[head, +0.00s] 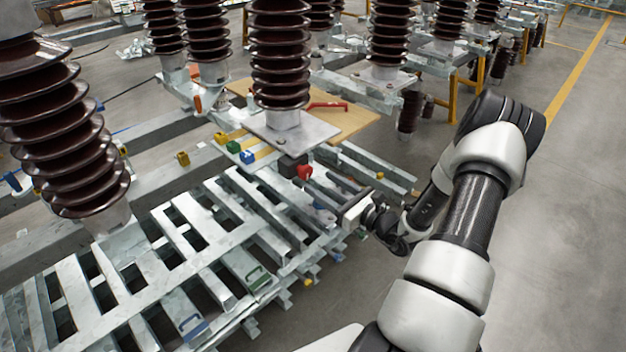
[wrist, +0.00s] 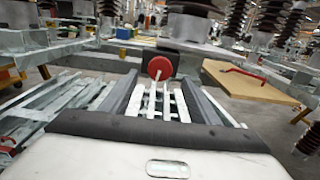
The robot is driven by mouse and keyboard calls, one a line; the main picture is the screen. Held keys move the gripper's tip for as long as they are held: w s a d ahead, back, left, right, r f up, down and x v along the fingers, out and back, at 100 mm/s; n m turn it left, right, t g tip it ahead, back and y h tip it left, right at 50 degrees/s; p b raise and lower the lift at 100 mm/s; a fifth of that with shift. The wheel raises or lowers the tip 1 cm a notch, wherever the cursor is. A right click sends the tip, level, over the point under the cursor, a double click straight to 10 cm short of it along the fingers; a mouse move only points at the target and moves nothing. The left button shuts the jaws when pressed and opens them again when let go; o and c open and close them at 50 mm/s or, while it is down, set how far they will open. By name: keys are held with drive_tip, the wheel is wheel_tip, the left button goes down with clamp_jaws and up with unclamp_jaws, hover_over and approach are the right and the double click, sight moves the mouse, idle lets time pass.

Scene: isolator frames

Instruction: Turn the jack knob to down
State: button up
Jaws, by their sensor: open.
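The jack knob is a round red knob (head: 304,172) on a dark block under the edge of a grey metal plate. In the wrist view the red knob (wrist: 159,68) faces me, centred just beyond the fingertips. A thin pale bar runs down from it in that view. My gripper (head: 317,180) is open, and its two long grey fingers point at the knob. In the wrist view the fingers of my gripper (wrist: 160,80) lie left and right below the knob. I cannot tell whether either finger touches it.
Brown ribbed insulators (head: 280,60) stand above the plate (head: 290,131). Slatted galvanised frames (head: 180,240) lie below and to the left. A wooden board (head: 345,122) with a red handle (head: 327,106) is behind. Small blue (head: 247,157), green and yellow blocks sit nearby. Open floor is at right.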

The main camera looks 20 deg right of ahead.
sight(308, 174)
drive_tip(key=shift+x, duration=2.3)
drive_tip(key=shift+c, duration=0.3)
drive_tip(key=c, duration=1)
